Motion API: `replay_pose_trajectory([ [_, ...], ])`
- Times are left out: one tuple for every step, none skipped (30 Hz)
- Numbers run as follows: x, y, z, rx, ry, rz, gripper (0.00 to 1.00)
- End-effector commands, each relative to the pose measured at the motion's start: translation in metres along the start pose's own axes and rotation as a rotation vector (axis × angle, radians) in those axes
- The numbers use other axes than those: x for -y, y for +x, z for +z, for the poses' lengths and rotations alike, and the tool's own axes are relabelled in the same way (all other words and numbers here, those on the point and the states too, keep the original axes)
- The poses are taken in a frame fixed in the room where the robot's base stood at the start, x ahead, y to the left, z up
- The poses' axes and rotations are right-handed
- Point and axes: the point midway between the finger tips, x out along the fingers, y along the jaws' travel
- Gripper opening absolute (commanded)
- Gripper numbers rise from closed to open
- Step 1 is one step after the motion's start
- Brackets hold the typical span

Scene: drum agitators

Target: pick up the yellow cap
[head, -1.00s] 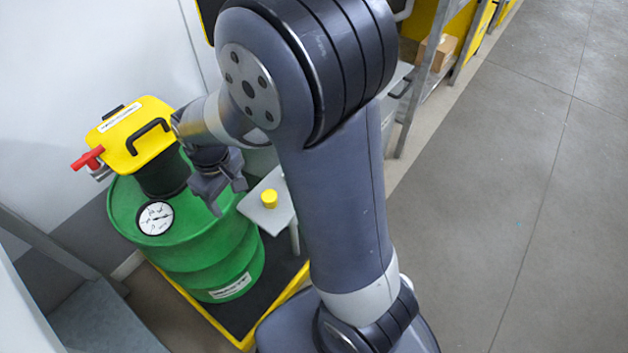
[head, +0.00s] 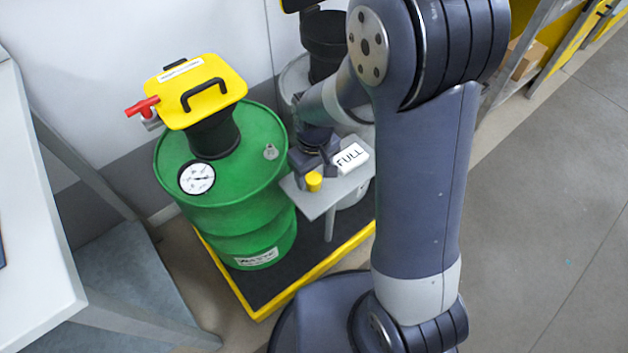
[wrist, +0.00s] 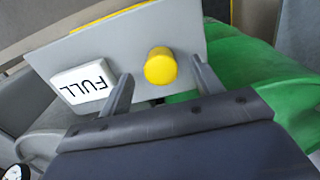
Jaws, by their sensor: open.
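The yellow cap (head: 314,181) stands on a small grey shelf (head: 322,203) beside the green drum. In the wrist view the yellow cap (wrist: 160,66) lies just beyond my fingertips, between their lines and nearer the right finger. My gripper (wrist: 160,80) is open and empty, its two fingers apart over the shelf. In the head view my gripper (head: 312,165) hangs just behind the cap; its fingers are partly hidden there.
A white block marked FULL (head: 351,157) lies on the shelf to the cap's right. The green drum (head: 235,215) bears a yellow-topped agitator (head: 197,90), a gauge (head: 197,177) and a small grey fitting (head: 270,152). A yellow-edged pallet (head: 300,284) lies below.

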Motion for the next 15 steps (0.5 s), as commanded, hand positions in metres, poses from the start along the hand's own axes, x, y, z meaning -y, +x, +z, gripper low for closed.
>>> replay_pose_trajectory([
  [0.001,0.012,0.0,0.004,-0.001,-0.001,0.62],
  [0.001,0.016,0.0,0.004,-0.001,-0.001,0.62],
  [0.001,0.021,0.0,0.004,0.0,-0.001,0.62],
  [0.001,0.024,0.0,0.004,0.0,-0.001,0.62],
  [0.001,0.026,0.0,0.003,0.0,-0.001,0.62],
  [0.001,0.029,0.0,0.002,0.0,-0.001,0.62],
  [0.001,0.03,0.0,0.001,0.0,0.0,0.62],
  [0.001,0.03,0.0,0.001,0.0,0.0,0.62],
  [0.001,0.031,0.0,0.001,0.0,0.0,0.62],
  [0.001,0.03,0.0,0.001,0.0,0.0,0.62],
  [0.001,0.03,0.0,0.001,0.0,0.0,0.62],
  [0.001,0.03,0.0,0.001,0.0,0.0,0.62],
  [0.001,0.03,0.0,0.001,0.0,0.0,0.62],
  [0.001,0.03,0.0,0.001,0.0,0.0,0.62],
  [0.001,0.03,0.0,0.001,0.0,0.0,0.59],
])
